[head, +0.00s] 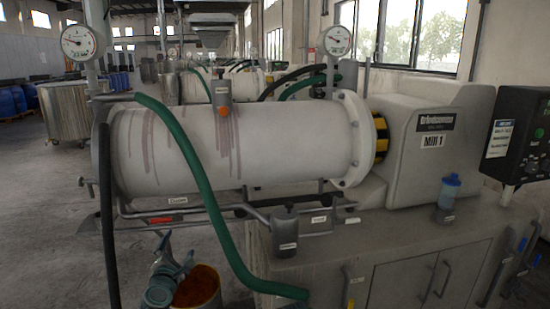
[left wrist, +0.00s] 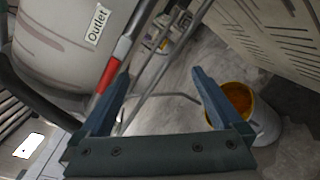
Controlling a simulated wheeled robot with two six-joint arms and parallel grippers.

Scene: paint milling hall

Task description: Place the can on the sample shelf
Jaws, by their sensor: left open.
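My left gripper (head: 178,246) is open and empty, low in front of the mill's white drum. Its two blue fingers also show wide apart in the left wrist view (left wrist: 160,72). A small pale labelled container (left wrist: 163,42) is beyond the fingers, partly behind metal bars. I cannot tell which one is the can. No sample shelf is clearly visible. My right gripper is out of view.
The white mill drum (head: 255,145) with a green hose (head: 203,190) hanging in front spans the middle. Metal pipes and a red-sleeved bar (left wrist: 107,76) lie close to the left finger. A blue-topped bottle (head: 449,190) stands on the grey cabinet at right. Open floor is at left.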

